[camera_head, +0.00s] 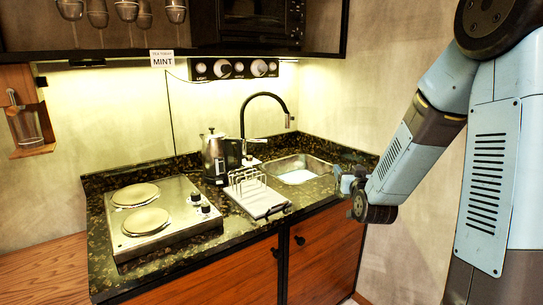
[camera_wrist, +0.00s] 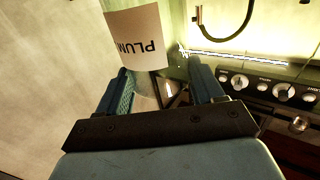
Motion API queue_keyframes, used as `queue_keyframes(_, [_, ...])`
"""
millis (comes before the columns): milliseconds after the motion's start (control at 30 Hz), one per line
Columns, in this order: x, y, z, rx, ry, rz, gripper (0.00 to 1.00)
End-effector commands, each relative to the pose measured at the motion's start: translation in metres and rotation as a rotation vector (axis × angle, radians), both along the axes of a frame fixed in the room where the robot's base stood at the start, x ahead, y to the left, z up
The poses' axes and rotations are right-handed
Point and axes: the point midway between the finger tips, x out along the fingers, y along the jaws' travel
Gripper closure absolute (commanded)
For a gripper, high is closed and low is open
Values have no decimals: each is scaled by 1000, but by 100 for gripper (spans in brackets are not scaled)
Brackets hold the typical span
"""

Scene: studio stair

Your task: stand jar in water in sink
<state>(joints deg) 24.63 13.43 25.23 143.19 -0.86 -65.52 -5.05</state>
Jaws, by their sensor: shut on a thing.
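My gripper (camera_head: 350,184) is at the right end of the counter, beside the sink's right edge and above counter height. In the wrist view my gripper (camera_wrist: 160,78) is shut on a glass jar (camera_wrist: 134,38) with a pale label reading PLUM. The label appears upside down there, and the jar's clear glass lies between the fingers. In the head view the jar is too small and hidden to make out. The sink (camera_head: 325,176) is set into the counter to the left of my gripper, with a bright patch in its basin. The water level cannot be told.
A black tap (camera_head: 266,96) arches behind the sink. A white board with a wire rack (camera_head: 246,181) stands left of the sink, beside a kettle (camera_head: 214,156) and a two-plate hob (camera_head: 160,215). A shelf with a microwave (camera_head: 247,22) hangs above.

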Motion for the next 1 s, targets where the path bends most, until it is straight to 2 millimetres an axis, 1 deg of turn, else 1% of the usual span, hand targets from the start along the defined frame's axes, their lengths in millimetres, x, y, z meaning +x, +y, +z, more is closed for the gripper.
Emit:
queue_keyframes(33, [4, 1, -6, 3, 3, 4, 94])
queue_keyframes(167, [12, 2, -22, 5, 2, 8, 94])
queue_keyframes(367, [26, 1, -56, 9, 0, 11, 94])
queue_keyframes(700, [44, 1, -122, 12, -2, 9, 94])
queue_keyframes(1000, [49, 2, -185, 9, 0, 1, 94])
